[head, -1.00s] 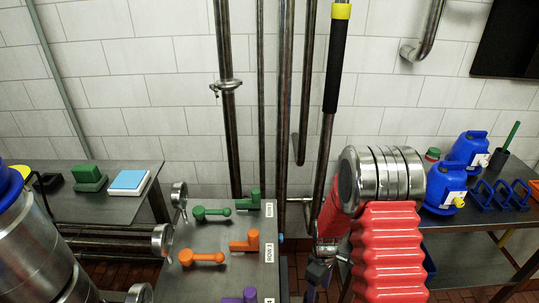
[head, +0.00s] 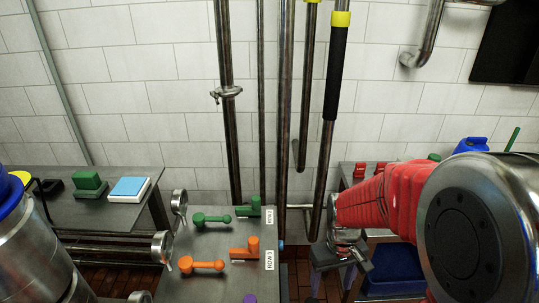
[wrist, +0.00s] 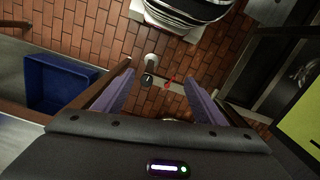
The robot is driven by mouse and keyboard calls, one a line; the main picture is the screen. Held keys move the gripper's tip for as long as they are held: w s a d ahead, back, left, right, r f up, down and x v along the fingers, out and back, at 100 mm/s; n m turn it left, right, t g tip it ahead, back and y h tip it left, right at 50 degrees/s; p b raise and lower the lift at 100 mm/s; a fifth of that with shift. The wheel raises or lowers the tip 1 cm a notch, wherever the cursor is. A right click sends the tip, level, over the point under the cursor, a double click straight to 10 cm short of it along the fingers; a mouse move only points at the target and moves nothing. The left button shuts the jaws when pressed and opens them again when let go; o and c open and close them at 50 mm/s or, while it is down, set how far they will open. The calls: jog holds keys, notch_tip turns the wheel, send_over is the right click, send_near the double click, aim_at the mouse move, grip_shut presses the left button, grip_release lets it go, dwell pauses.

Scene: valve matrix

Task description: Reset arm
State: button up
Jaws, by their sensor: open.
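My arm's red sleeve and big metal joint fill the right of the head view. My gripper (head: 335,275) hangs low in the head view, to the right of the valve panel (head: 222,230) and apart from it. In the wrist view my gripper (wrist: 152,92) shows two purple fingers spread apart with nothing between them. Beyond the fingers is the brick-red tiled floor. The panel carries green valve handles (head: 212,218) and orange valve handles (head: 202,264). A purple part (head: 250,298) shows at the bottom edge.
A blue bin (head: 395,268) stands low at the right, and a blue bin (wrist: 58,83) shows left in the wrist view. Vertical pipes (head: 285,120) stand behind the panel. A left table (head: 100,215) holds a green block and a blue-and-white block.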

jog(key=s+r+m+t, duration=0.1)
jog(key=s+r+t, duration=0.1)
jog(key=r, duration=0.4)
jog(key=s+r+t, duration=0.2)
jog(key=s+r, duration=0.3)
jog(key=r, duration=0.2)
jog(key=s+r+m+t, duration=0.1)
jog(key=s+r+t, duration=0.1)
jog(key=s+r, duration=0.2)
notch_tip(320, 180, up, 3)
jog(key=shift+a+m, duration=0.15)
jog(key=shift+m, duration=0.15)
jog(key=shift+c, duration=0.5)
